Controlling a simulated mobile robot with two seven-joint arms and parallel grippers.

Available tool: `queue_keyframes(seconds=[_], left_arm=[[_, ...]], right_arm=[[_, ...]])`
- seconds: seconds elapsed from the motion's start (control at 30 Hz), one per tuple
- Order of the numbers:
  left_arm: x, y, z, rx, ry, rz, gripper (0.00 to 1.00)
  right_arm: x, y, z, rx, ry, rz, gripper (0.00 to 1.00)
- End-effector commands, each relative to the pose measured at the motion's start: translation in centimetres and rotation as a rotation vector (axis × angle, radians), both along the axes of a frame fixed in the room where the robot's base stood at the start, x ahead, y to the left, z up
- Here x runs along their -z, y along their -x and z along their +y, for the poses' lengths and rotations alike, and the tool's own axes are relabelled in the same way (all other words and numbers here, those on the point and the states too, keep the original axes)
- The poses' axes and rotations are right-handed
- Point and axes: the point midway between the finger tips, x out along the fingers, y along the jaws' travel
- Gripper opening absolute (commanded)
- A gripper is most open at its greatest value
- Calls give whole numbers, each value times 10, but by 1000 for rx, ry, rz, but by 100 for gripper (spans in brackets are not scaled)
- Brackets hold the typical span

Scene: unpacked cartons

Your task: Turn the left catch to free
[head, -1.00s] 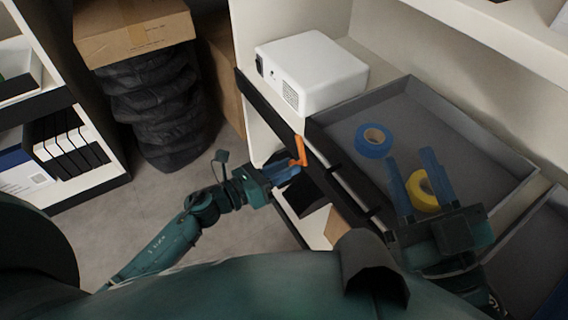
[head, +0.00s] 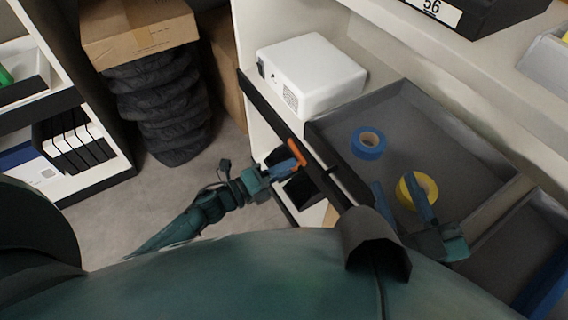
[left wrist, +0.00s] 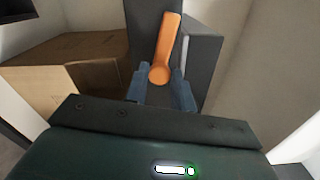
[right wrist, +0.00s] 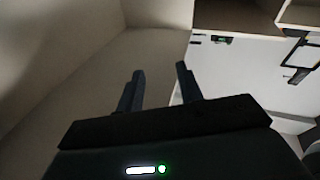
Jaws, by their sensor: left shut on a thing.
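The left catch is an orange lever (head: 297,153) at the left end of the dark front edge of the grey tray (head: 330,131). In the left wrist view the lever (left wrist: 168,38) points up, tilted slightly right, its round end between my fingers. My left gripper (head: 293,166) is shut on the catch; its blue fingers (left wrist: 160,88) lie on either side of the round end. My right gripper (head: 402,201) is open above the tray's right part, near a yellow tape roll. In the right wrist view its fingers (right wrist: 158,85) are apart with nothing between.
A blue tape roll (head: 368,143) and the yellow tape roll (head: 406,188) lie in the tray. A white box-shaped device (head: 311,75) stands on the shelf behind the left catch. A carton (head: 137,28) sits on a black stack (head: 165,105) at left. Floor between is clear.

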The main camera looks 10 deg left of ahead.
Motion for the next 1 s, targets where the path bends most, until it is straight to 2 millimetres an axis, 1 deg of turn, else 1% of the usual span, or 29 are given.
queue_keyframes(seconds=[0.03, 0.2, 0.4, 1.0], left_arm=[[-3, -1, 1, -1, 22, 22, 2], [-2, -1, 1, -2, 95, 93, 2], [-1, -1, 1, -3, 148, 146, 2], [0, -1, 1, -3, 174, 171, 2]], right_arm=[[-2, 0, -1, 3, 7, 2, 36], [-2, 0, -3, 10, 24, -4, 36], [2, 0, -3, 14, 38, 3, 36], [3, 2, -3, 17, 41, 8, 36]])
